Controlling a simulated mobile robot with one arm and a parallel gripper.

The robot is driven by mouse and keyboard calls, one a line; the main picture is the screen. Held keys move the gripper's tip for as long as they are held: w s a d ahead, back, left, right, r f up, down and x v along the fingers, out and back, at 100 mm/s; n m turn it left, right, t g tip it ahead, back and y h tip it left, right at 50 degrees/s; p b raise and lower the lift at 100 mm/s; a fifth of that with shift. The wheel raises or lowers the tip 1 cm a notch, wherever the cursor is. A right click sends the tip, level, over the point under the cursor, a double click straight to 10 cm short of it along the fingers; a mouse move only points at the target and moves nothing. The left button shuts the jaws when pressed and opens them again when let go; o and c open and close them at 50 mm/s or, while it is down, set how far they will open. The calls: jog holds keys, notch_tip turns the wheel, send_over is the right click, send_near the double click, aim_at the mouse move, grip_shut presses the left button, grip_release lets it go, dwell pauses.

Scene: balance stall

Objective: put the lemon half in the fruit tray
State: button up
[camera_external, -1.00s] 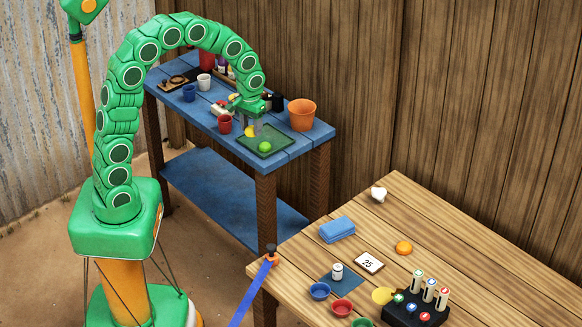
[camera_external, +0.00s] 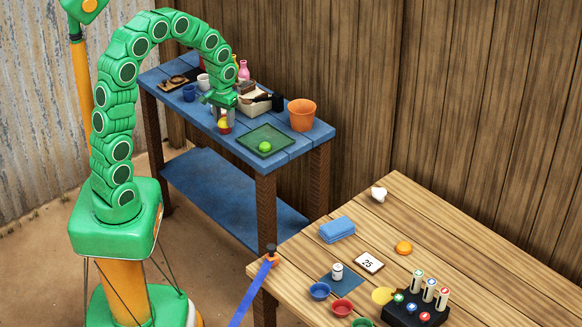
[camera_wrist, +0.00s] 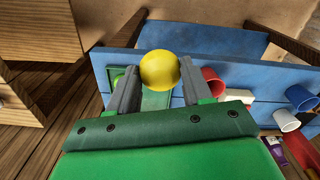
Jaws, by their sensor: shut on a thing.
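My gripper (camera_external: 222,114) is shut on the yellow lemon half (camera_external: 223,123) and holds it above the blue table, in front of the red cup. In the wrist view the lemon half (camera_wrist: 160,70) sits between the two fingers (camera_wrist: 155,82), its rounded side showing. The green fruit tray (camera_external: 248,140) lies to the right of my gripper, near the table's front right edge, with a green lime (camera_external: 265,147) in it. In the wrist view part of the green tray (camera_wrist: 154,101) shows between the fingers, below the lemon half.
The red cup (camera_external: 226,130) is partly hidden behind the lemon half. An orange pot (camera_external: 302,114) stands right of the tray's back. The wooden table (camera_external: 440,220) is at front right.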

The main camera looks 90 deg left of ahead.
jog(key=w+a+f, duration=0.3)
jog(key=w+a, duration=0.2)
send_over(251, 140)
jog(key=shift+s+a+f, duration=0.1)
jog(key=shift+s+f, duration=0.05)
jog(key=shift+f, duration=4.25)
jog(key=shift+f, duration=0.15)
jog(key=o, duration=1)
notch_tip(251, 140, up, 12)
jog(key=shift+r, duration=0.2)
